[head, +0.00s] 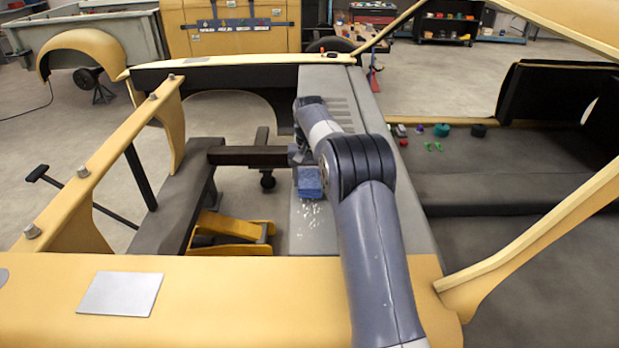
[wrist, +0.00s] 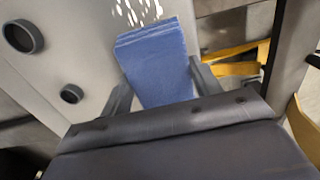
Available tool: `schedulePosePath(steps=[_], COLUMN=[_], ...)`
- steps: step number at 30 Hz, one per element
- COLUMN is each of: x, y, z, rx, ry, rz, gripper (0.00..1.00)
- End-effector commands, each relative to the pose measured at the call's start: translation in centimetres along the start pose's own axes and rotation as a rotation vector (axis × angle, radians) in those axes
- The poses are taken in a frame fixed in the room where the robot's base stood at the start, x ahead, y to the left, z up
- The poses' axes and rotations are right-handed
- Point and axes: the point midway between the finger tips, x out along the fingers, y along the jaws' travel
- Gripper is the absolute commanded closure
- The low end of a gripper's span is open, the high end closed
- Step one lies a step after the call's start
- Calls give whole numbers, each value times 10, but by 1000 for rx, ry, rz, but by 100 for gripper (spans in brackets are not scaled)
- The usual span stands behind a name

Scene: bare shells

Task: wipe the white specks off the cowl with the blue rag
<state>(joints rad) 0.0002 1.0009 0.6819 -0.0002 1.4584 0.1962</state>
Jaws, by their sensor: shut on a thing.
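The cowl (head: 303,240) is a long grey panel running away from me in the middle of the head view. White specks (head: 311,212) lie scattered on it near its left edge. They also show at the top of the wrist view (wrist: 136,10). The blue rag (head: 310,184), a folded block, is just beyond the specks in the head view. My gripper (head: 303,162) is shut on it; in the wrist view the rag (wrist: 155,58) sits between the two dark fingers. I cannot tell whether the rag touches the cowl. My arm hides part of the cowl's right side.
A yellow front panel (head: 220,300) carries a pale plate (head: 121,294). Open frame with a yellow pedal-like part (head: 232,232) lies left of the cowl. Several small coloured items, including a teal one (head: 441,130), sit on the dark shelf (head: 470,180) at right.

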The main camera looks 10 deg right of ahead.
Motion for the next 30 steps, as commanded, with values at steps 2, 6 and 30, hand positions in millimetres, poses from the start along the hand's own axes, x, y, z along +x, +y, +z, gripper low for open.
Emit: schedulePosePath(steps=[2,6,30], x=[2,5,19], y=[0,0,0], z=[0,0,0], rx=[0,0,0], ry=[0,0,0], rz=[0,0,0], gripper=[59,59,59])
